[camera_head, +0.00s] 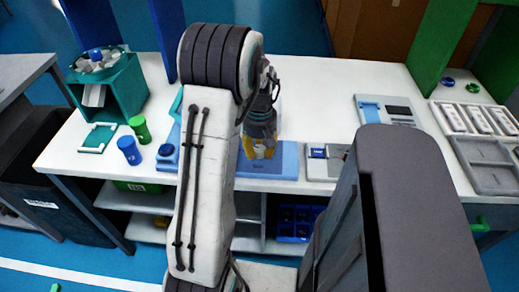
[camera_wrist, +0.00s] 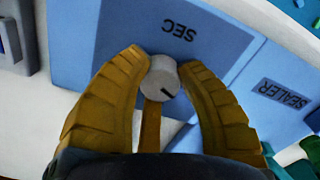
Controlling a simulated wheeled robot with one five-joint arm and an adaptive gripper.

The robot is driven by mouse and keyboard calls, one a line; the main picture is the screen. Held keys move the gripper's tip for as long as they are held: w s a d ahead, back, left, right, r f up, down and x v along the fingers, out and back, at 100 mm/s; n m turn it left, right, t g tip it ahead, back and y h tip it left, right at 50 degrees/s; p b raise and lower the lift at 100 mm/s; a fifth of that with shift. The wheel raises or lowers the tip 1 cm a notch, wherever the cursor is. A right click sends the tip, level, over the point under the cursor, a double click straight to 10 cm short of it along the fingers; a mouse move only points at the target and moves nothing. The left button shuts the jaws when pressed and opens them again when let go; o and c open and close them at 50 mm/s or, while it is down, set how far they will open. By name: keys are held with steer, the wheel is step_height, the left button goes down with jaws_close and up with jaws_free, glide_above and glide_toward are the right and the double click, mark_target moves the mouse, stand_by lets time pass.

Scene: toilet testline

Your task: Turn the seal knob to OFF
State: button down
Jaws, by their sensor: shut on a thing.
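I see no OFF mark. My gripper (camera_wrist: 164,66) is shut on the knob, with one yellow finger on each side. In the head view my gripper (camera_head: 259,151) reaches down to the blue sealer (camera_head: 283,157), and my arm hides part of the machine.
A blue cylinder (camera_head: 129,150) and a green cylinder (camera_head: 139,129) stand left of the sealer, near a teal box (camera_head: 121,92). A grey device (camera_head: 325,162) sits close on the right. White and grey trays (camera_head: 487,160) are at the far right. The back middle of the white table is clear.

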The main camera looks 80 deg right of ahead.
mark_target(259, 148)
steer(key=shift+a+f+n, duration=0.1)
steer(key=shift+f+n, duration=0.05)
steer(key=shift+n, duration=0.55)
steer(key=c, duration=0.8)
jaws_free()
steer(key=shift+r, duration=0.2)
step_height(259, 148, up, 12)
steer(key=shift+f, duration=0.15)
stand_by(0.6)
